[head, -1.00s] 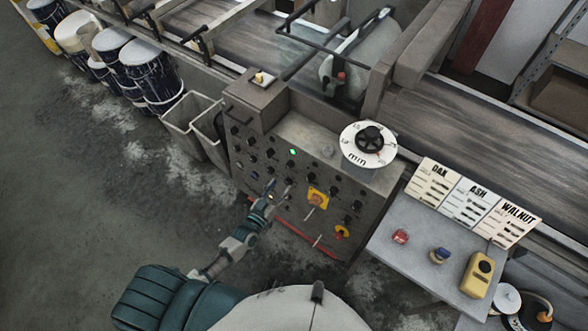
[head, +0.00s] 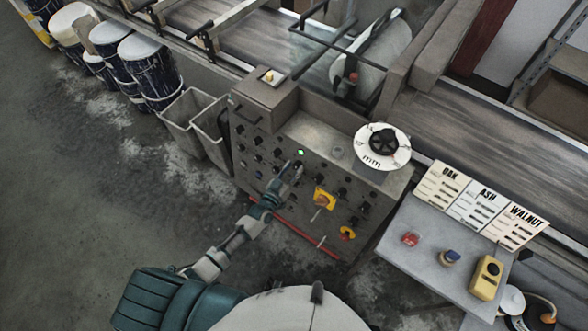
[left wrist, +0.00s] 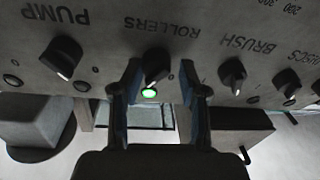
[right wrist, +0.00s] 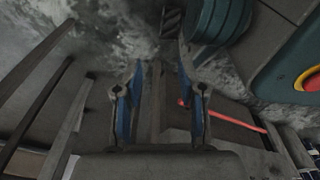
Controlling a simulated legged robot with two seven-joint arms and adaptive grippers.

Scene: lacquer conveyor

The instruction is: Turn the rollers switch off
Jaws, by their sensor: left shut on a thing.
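The rollers switch (left wrist: 157,62) is a black knob under the upside-down ROLLERS label in the left wrist view. A lit green lamp (left wrist: 149,93) sits just below it there; the lamp also glows in the head view (head: 301,152). My left gripper (left wrist: 160,72) has a finger on either side of the knob and is shut on it, with the knob nearer the left finger in the picture. In the head view my left gripper (head: 291,168) is at the grey control panel (head: 250,178) and covers the switch. My right gripper (right wrist: 160,62) is open and empty.
The pump knob (left wrist: 62,56) and brush knob (left wrist: 232,74) flank the switch. A yellow-plated rotary switch (head: 324,198) is lower right on the panel. A shelf (head: 425,238) with buttons stands at right; grey bins (head: 190,115) stand at left.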

